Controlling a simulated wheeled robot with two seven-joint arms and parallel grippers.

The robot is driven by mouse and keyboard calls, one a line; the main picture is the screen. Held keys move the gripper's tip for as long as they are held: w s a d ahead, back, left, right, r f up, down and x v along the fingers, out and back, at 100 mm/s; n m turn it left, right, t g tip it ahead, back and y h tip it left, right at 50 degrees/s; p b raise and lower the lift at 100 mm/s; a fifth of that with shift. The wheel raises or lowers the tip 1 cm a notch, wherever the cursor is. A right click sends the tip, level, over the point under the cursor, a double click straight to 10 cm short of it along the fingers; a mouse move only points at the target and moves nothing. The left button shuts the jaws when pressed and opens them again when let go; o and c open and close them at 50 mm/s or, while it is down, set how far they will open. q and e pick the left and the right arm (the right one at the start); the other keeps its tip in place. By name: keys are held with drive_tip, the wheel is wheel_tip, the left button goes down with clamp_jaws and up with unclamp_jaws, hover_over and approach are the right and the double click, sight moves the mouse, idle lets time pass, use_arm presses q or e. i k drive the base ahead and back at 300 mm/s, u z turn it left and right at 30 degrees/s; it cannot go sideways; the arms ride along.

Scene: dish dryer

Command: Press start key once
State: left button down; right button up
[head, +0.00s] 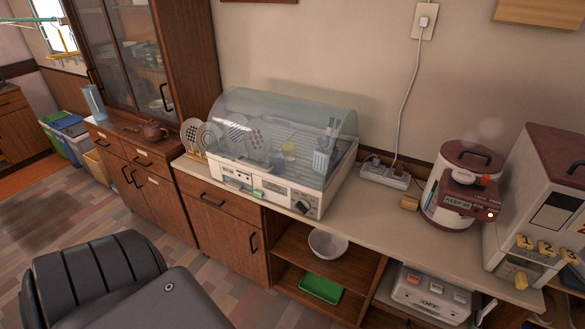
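The dish dryer (285,189) stands on the counter in the middle of the head view. Its clear domed cover (240,101) is down over dishes and a utensil holder. Its white front panel has a dark dial (301,206) at the right and a small green piece (258,193) near the middle. The panel's labels are too small to read, so I cannot tell which part is the start key. Neither my left nor my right gripper shows in the head view.
Plates stand in a rack (200,155) left of the dryer. A power strip (385,175), a rice cooker (458,188) and a white machine with numbered yellow tags (545,215) stand to the right. A bowl (327,243) and green tray (321,288) sit on the shelves below.

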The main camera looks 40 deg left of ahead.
sight(258, 194)
drive_tip(key=u, duration=0.35)
drive_tip(key=i, duration=0.85)
drive_tip(key=u, duration=0.7)
